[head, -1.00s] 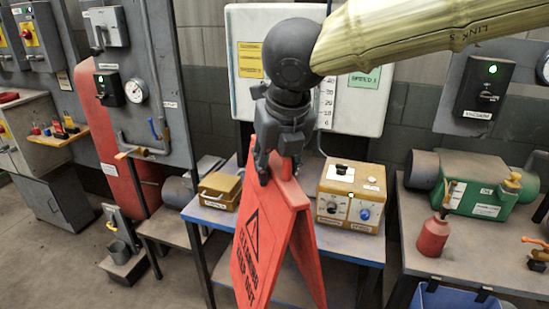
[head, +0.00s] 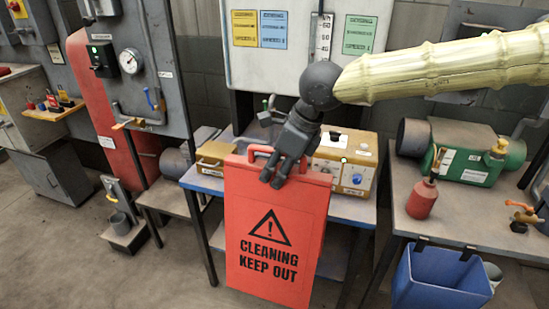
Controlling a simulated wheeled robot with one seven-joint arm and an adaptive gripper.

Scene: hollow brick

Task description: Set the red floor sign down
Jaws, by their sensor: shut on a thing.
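The red floor sign (head: 275,225) faces me, with a black warning triangle and the words CLEANING KEEP OUT. It hangs roughly upright in front of the blue-topped table. The sign's rear panel is mostly hidden behind the front one. Its bottom edge is near the lower part of the view, and I cannot tell whether it touches the floor.
Behind the sign, the blue-topped table (head: 352,207) holds a yellow control box (head: 345,160) and a small yellow case (head: 212,158). On the right stand a green pump (head: 470,155), a red oil can (head: 422,199) and a blue bin (head: 440,280). Bare floor (head: 170,285) lies to the left.

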